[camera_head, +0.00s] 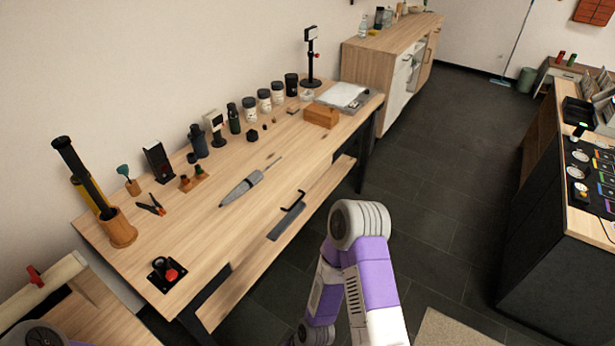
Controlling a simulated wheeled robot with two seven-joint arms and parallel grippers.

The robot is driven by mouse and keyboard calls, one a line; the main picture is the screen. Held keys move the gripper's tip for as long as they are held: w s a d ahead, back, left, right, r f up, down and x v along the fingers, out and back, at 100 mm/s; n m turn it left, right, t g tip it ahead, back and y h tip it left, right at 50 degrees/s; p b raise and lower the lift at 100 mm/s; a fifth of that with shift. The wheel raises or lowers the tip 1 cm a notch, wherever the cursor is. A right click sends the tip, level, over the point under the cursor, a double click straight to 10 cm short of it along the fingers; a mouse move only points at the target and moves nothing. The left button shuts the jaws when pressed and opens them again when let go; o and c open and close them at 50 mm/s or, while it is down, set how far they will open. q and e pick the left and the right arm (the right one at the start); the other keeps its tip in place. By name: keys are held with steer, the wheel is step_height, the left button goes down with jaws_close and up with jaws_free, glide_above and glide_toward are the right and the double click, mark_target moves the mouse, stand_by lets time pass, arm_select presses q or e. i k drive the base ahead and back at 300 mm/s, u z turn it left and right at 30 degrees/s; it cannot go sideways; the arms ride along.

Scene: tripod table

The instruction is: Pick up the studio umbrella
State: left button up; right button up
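A slim grey furled object with a thin shaft, which looks like the studio umbrella (241,189), lies on the wooden table (205,240). It lies at a slant near the middle of the tabletop, with its thin shaft pointing to the far right. Nothing holds it. Neither of my grippers shows in the head view. A purple and white link of my own arm stands in front of the table at the lower middle, and a small part of my arm shows at the bottom left corner.
A wooden holder (119,230) with black and yellow tubes stands at the table's left end. Several bottles and jars line the back. A black-sided counter (560,230) stands right; dark floor lies between.

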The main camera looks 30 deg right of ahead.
mark_target(252, 179)
steer(key=z, duration=0.45)
steer(key=k, duration=0.65)
steer(key=z, duration=0.95)
steer(key=i, duration=0.95)
steer(key=z, duration=0.5)
steer(key=i, duration=1.25)
steer(key=u, duration=0.75)
